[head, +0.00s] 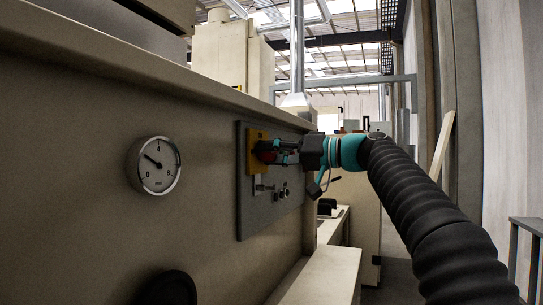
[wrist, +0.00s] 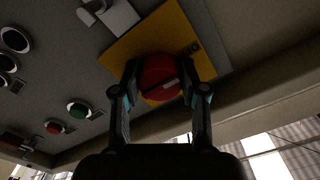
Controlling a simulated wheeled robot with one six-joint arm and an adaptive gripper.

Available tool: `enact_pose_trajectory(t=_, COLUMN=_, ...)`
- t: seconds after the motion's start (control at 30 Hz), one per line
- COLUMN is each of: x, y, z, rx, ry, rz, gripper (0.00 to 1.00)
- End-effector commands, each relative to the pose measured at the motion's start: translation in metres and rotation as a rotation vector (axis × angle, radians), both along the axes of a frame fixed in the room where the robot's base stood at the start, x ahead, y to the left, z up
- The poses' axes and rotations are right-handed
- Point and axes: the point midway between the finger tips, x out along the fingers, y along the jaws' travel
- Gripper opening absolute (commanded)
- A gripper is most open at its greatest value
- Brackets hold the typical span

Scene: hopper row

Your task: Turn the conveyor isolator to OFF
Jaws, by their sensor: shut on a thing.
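The conveyor isolator is a red rotary knob (wrist: 158,72) on a yellow plate (wrist: 185,27). In the head view the yellow plate (head: 252,148) sits at the upper left of a grey control panel (head: 246,212). My gripper (wrist: 160,82) has its two black fingers on either side of the red knob and is shut on it. In the head view my gripper (head: 277,154) reaches in from the right and hides most of the knob. A small label (wrist: 192,48) is on the yellow plate, too small to read. The knob's setting cannot be told.
A green button (wrist: 78,108), a red button (wrist: 54,127) and several dark round controls share the panel. A white-faced gauge (head: 155,166) is on the housing to the left. A light ledge (head: 318,277) runs below the panel. A ledge overhangs above.

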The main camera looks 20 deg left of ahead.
Motion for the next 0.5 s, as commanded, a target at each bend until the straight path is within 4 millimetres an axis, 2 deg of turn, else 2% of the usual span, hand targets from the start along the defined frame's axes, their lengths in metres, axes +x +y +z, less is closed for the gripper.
enact_pose_trajectory(t=0.47, x=0.0002, y=0.0003, z=-0.0012, rx=-0.003, ry=-0.013, rz=0.001, gripper=0.08)
enact_pose_trajectory(t=0.5, x=0.0002, y=0.0003, z=-0.0011, rx=-0.003, ry=-0.013, rz=0.001, gripper=0.50)
